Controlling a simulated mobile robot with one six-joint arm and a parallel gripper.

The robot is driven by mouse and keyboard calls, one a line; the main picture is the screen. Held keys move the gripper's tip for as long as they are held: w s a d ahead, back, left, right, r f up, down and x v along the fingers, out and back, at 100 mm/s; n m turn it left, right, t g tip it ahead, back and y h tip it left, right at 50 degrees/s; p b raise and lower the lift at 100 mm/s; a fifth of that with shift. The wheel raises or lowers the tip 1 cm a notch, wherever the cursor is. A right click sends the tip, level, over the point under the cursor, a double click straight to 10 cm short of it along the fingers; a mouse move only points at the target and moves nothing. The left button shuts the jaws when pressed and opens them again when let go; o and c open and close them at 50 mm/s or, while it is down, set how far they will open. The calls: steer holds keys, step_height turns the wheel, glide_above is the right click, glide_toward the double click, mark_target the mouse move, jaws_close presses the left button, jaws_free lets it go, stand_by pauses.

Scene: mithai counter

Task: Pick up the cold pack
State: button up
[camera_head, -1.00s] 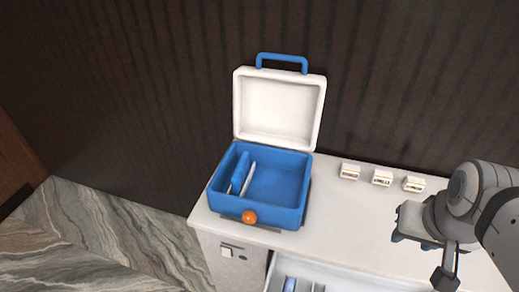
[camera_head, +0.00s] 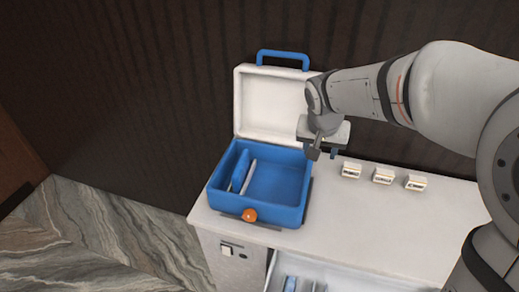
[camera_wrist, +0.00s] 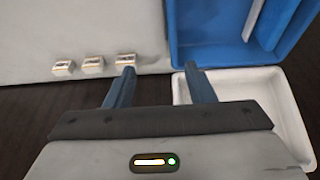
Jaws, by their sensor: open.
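A blue slab that looks like the cold pack (camera_head: 240,172) stands on edge inside the left part of the open blue cooler box (camera_head: 257,214), beside a thin white upright panel (camera_head: 249,177). The white panel also shows at the upper right of the wrist view (camera_wrist: 254,18). Another narrow blue item (camera_head: 290,284) lies in the open drawer; I cannot tell what it is. My gripper (camera_head: 321,147) is open and empty, above and to the right of the box, in front of its lid. In the wrist view its fingers (camera_wrist: 159,70) are apart with nothing between them.
The box's white lid (camera_head: 262,105) stands open at the back, with a blue handle. Several small labelled white blocks (camera_head: 383,176) stand on the white counter (camera_head: 350,220) at right. An open drawer (camera_head: 335,283) juts out below. The counter's front right is clear.

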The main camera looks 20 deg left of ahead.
steer(key=w+a+f, duration=0.2)
steer(key=a+f, duration=0.3)
steer(key=a, duration=0.6)
glide_toward(240, 162)
steer(key=shift+n+t+y, duration=0.3)
steer(key=shift+n+y, duration=0.1)
steer(key=f, duration=0.4)
steer(key=shift+w+d+f, duration=0.3)
steer(key=shift+w+f, duration=0.05)
steer(key=shift+w, duration=0.05)
steer(key=x, duration=0.7)
steer(key=shift+w+r, duration=0.15)
steer(key=shift+w, duration=0.1)
steer(key=shift+w+f, duration=0.1)
steer(key=shift+f, duration=0.2)
steer(key=shift+f+b, duration=0.2)
steer(key=shift+b, duration=0.5)
jaws_close()
